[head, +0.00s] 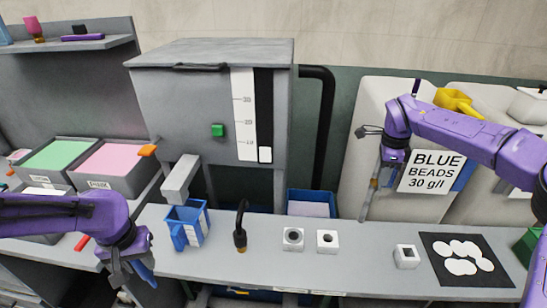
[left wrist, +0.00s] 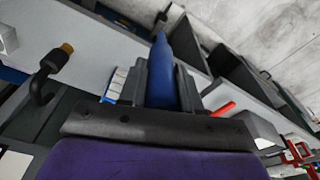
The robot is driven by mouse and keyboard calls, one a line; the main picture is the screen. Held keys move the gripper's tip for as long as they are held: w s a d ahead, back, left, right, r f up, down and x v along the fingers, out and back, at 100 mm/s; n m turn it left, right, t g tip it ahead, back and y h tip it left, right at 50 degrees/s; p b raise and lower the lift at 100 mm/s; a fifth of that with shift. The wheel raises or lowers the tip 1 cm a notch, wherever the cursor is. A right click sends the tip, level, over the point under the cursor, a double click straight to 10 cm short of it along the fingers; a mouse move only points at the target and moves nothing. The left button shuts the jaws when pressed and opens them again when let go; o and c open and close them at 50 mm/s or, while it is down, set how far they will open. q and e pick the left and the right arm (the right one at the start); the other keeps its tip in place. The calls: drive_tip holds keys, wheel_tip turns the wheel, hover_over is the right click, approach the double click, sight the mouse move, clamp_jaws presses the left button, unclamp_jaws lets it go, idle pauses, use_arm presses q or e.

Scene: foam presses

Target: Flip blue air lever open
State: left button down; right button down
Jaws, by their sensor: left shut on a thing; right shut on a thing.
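The blue air lever (left wrist: 165,70) stands between my left gripper's fingers in the left wrist view, its rounded blue end sticking out past them. In the head view its blue part (head: 147,271) shows at the bench's front edge, partly hidden by the gripper. My left gripper (head: 132,277) is shut on it. My right gripper (head: 388,158) is raised over the back of the bench at the right, pointing down, and is shut on a thin, greyish-brown stick-like tool (head: 369,195).
A red lever (head: 81,242) sits left of the blue one. On the bench (head: 300,262) are a blue box (head: 187,224), a black hooked nozzle (head: 240,236), white blocks (head: 293,239) and a black mat (head: 490,279). The grey press (head: 185,100) stands behind. Bare bench lies around the blocks.

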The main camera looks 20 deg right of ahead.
use_arm(q)
drive_tip(key=shift+r, duration=0.1)
use_arm(e)
drive_tip(key=shift+s+d+f+y, duration=0.1)
drive_tip(key=shift+y, duration=0.2)
drive_tip(key=c, duration=1.1)
unclamp_jaws()
drive_tip(key=shift+d, duration=0.1)
use_arm(q)
drive_tip(key=shift+f+b, duration=0.8)
drive_tip(key=shift+f, duration=0.1)
use_arm(e)
wheel_tip(320, 180, up, 12)
drive_tip(key=shift+d, duration=0.1)
